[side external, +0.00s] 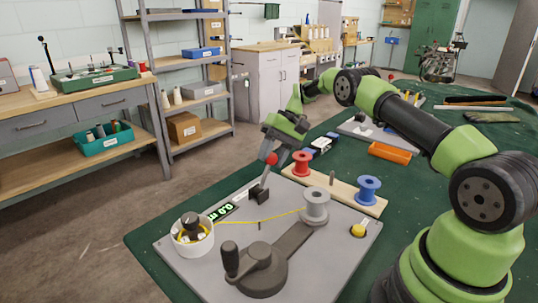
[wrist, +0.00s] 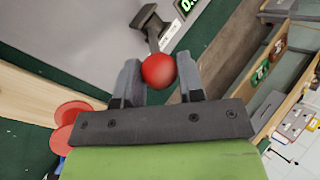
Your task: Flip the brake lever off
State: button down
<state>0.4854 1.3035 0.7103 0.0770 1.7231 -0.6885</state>
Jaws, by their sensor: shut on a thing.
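The brake lever is a dark lever (side external: 260,187) with a red ball knob (side external: 272,159), standing on the grey board (side external: 195,272) behind the yellow thread. My gripper (side external: 276,152) reaches down to it from behind and is shut on the red knob. In the wrist view the red knob (wrist: 158,70) sits between my two dark fingers (wrist: 158,82), and the lever's dark handle and base (wrist: 150,24) show beyond it. A label lies beside the lever base; its text is too small to read surely. The lever's exact angle is hard to tell.
A yellow thread (side external: 255,222) runs from a white cup (side external: 192,236) to a grey spool (side external: 315,205). A dark crank (side external: 252,268) stands in front. Red (side external: 301,163) and blue (side external: 368,190) spools stand on a wooden strip. A yellow button (side external: 358,231) is at right.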

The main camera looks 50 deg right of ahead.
jog(key=shift+s+d+f, duration=0.15)
jog(key=shift+d+f, duration=0.2)
jog(key=c, duration=0.8)
grip_release()
jog(key=shift+o, duration=0.2)
jog(key=shift+a+r, duration=0.1)
notch_tip(320, 180, up, 9)
jog(key=d, duration=0.1)
jog(key=shift+d+r, duration=0.15)
jog(key=shift+d, duration=0.25)
